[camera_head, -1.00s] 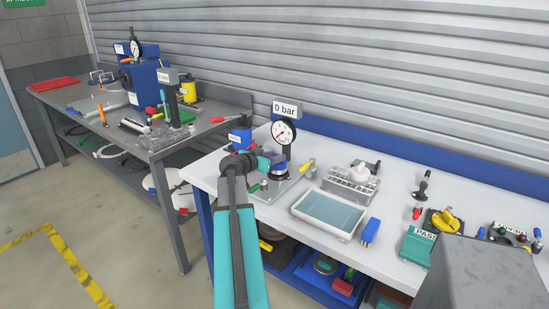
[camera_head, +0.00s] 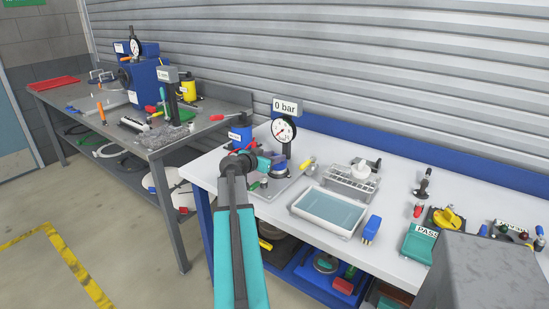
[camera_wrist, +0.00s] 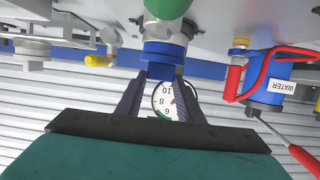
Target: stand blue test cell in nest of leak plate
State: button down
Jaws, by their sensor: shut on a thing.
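The blue test cell (camera_head: 280,166) is at my gripper (camera_head: 268,162), above the leak plate (camera_head: 270,188) at the left end of the white bench. In the wrist view, which is upside down, the two dark fingers of my gripper (camera_wrist: 161,78) are shut on the blue cell (camera_wrist: 164,52). A grey metal ring and a green part (camera_wrist: 168,8) show beyond it. The nest is hidden by the cell and gripper, and I cannot tell whether the cell touches it. The cell looks roughly upright.
The pressure gauge (camera_head: 284,130), with a "0 bar" sign, stands close behind the cell. A blue WATER can (camera_head: 240,136) is to its left. A water tray (camera_head: 327,212), a rack (camera_head: 350,182) and a yellow-handled tool (camera_head: 309,165) lie to the right.

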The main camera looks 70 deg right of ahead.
jog(key=shift+f+b, duration=0.5)
jog(key=shift+b, duration=0.1)
jog(key=c, duration=1.1)
grip_release()
jog(key=shift+a, duration=0.1)
jog(key=b+v, duration=0.2)
jog(key=v, duration=1.1)
jog(key=shift+a+r+b, duration=0.2)
jog(key=shift+a+b, duration=0.1)
